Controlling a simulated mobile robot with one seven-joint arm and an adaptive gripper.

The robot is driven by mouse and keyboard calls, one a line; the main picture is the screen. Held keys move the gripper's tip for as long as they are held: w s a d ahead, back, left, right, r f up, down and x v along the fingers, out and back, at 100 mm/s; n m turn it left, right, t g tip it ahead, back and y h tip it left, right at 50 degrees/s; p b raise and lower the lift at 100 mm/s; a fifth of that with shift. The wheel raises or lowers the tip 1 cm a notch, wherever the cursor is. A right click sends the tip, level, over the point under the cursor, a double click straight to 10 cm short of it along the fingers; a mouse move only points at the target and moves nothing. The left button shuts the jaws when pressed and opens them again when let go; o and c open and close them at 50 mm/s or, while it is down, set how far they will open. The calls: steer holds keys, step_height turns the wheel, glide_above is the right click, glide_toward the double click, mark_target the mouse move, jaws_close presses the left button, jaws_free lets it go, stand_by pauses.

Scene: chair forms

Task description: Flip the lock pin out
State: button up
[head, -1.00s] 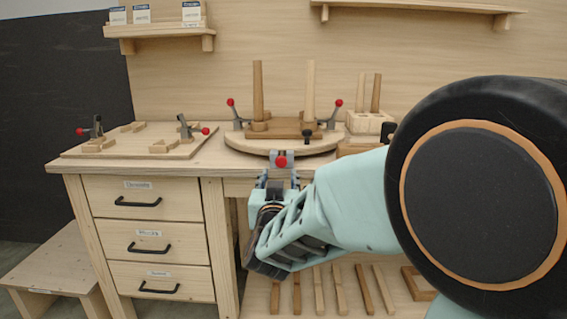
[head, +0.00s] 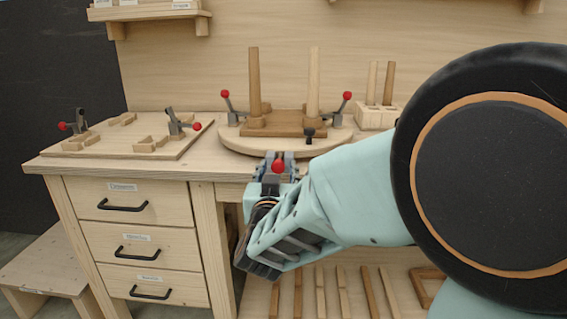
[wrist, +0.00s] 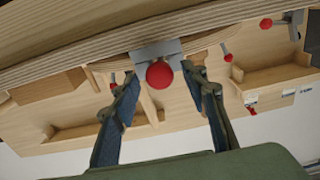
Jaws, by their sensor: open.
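The lock pin's red ball (head: 278,167) is at the front edge of the bench, just below the round turntable (head: 235,140). In the wrist view the red ball (wrist: 159,74) shows in front of a grey bracket (wrist: 150,50) under the board's edge. My gripper (head: 276,175) is at the same spot in the head view. In the wrist view my gripper (wrist: 164,78) is open, with one finger on each side of the ball and gaps between. I see no contact. The pin behind the ball is hidden.
The turntable holds a brown board (head: 285,125) with two upright dowels and red-tipped clamps (head: 347,97). A jig board (head: 135,145) with clamps lies to the left. A block with dowels (head: 377,115) stands to the right. Drawers (head: 130,205) are below left.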

steer(key=shift+w, duration=0.25)
jaws_close()
stand_by(0.3)
